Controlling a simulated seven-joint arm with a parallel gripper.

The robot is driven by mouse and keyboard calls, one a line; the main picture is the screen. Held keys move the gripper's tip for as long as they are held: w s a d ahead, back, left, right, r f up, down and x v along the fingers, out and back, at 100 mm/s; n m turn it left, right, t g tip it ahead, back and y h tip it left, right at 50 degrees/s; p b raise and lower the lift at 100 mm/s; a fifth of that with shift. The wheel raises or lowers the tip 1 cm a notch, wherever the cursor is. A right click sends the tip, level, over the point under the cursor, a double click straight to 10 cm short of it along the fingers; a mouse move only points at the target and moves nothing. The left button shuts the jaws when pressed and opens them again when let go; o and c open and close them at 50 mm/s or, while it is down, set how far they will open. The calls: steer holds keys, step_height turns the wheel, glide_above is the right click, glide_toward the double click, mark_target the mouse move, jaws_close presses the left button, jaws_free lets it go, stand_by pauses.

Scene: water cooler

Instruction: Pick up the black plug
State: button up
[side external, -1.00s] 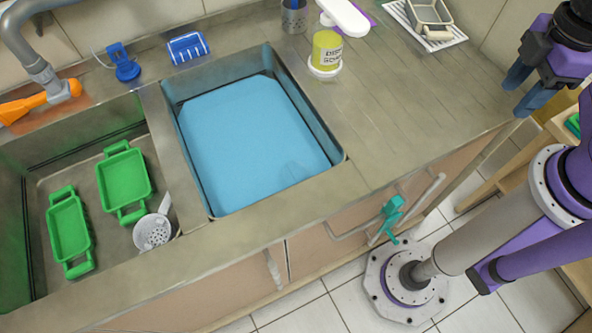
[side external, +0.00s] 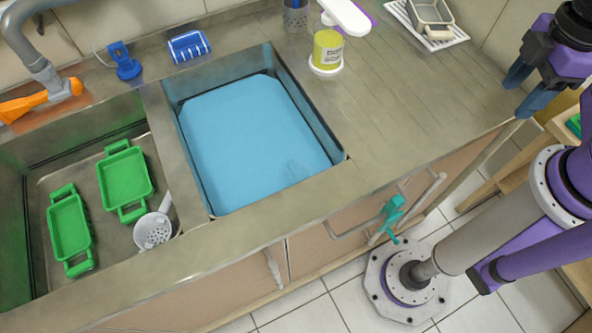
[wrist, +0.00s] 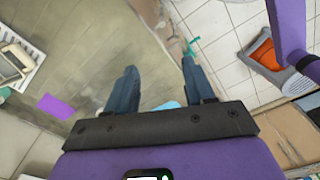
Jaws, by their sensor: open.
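I cannot make out a black plug in either view. The right basin (side external: 330,115) is filled with opaque-looking light blue water (side external: 250,140), which hides its floor. A faint mark shows in the water near its lower right corner. A blue stopper-like piece with a thin cord (side external: 123,62) stands on the back ledge, left of the blue brush. My gripper (side external: 522,92) is at the upper right, above the counter's right end and away from the basins. Its two blue fingers are apart with nothing between them, as the wrist view (wrist: 160,65) also shows.
The left basin holds two green trays (side external: 125,180) and a white strainer (side external: 152,231). An orange-tipped faucet (side external: 40,100) is at the left. The counter right of the basin is clear.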

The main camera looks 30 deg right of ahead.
steer(key=w+a+f+m, duration=0.2)
steer(key=w+a+m, duration=0.1)
steer(key=w+a, duration=0.5)
steer(key=m, duration=1)
glide_above(292, 162)
step_height(292, 162, down, 14)
steer(key=f, duration=0.1)
step_height(292, 162, down, 16)
steer(key=shift+s+f, duration=0.1)
jaws_close()
